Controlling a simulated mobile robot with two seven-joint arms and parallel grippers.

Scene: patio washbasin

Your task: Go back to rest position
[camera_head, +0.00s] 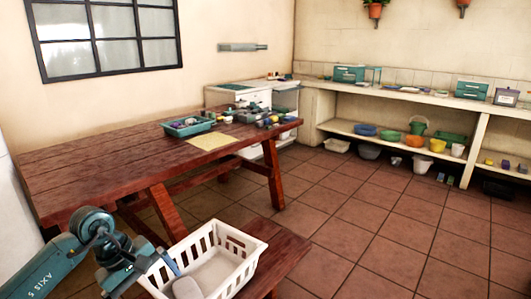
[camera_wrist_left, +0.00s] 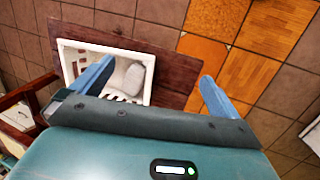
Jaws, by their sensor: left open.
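My left arm comes in from the left in the head view, and its gripper shows in the left wrist view (camera_wrist_left: 157,76) with two blue fingers spread wide and nothing between them. The gripper is above a white slatted basket (camera_head: 247,268), which sits on a low wooden bench (camera_head: 285,250). The basket also shows in the left wrist view (camera_wrist_left: 68,66). A rounded grey item (camera_wrist_left: 135,78) lies inside it, apart from the fingers. My right gripper is in neither view.
A long wooden table (camera_head: 95,170) stands behind the bench, with a teal tray (camera_head: 176,133) and a yellow sheet (camera_head: 208,142) on it. Shelves (camera_head: 400,147) with bowls and boxes line the back wall. The tiled floor (camera_head: 370,220) at the right is clear.

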